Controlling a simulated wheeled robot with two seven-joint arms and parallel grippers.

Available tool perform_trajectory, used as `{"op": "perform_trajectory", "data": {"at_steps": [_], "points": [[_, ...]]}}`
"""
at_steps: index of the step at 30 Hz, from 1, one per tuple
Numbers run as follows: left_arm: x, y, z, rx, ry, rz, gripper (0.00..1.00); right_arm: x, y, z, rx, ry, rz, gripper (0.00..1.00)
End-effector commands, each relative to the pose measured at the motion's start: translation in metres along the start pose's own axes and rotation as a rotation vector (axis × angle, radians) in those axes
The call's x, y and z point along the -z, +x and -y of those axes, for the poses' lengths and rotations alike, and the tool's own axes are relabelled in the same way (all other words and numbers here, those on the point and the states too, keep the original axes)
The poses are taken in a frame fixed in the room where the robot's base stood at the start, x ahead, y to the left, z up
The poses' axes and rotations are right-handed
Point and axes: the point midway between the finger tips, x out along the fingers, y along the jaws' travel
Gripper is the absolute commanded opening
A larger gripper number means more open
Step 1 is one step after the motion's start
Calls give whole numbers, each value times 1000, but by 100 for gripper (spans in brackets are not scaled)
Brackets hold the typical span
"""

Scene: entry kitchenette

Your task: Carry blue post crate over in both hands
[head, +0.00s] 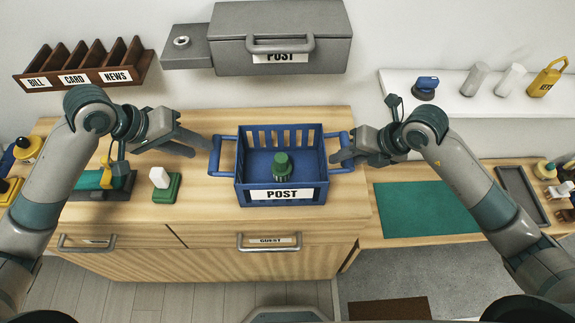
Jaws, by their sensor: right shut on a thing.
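The blue crate (241,187) labelled POST stands upright on the wooden cabinet top, with a handle on each side. A green object with a dark ribbed lower part (281,164) is inside it. My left gripper (203,149) is open, its fingers spread just left of the crate's left handle (215,158); I cannot tell if a fingertip touches it. My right gripper (338,158) is shut on the crate's right handle (346,141) and partly hides it.
A green block with a white top (166,184) and a dark tray with green and yellow things (103,185) stand left of the crate. A green mat (425,209) lies clear on the lower counter at right. A grey POST box (281,40) hangs above.

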Motion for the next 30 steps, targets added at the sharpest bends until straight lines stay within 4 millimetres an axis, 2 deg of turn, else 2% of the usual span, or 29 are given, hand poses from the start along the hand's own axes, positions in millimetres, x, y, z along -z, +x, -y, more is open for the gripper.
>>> {"op": "perform_trajectory", "data": {"at_steps": [18, 24, 30], "points": [[-1, 74, 0, -1, 0, 2, 34, 0, 0, 0, 1, 0, -1, 0], [0, 86, 0, -1, -1, 0, 34, 0, 0, 0, 1, 0, -1, 0], [0, 90, 0, -1, 0, 0, 34, 0, 0, 0, 1, 0, -1, 0]]}}
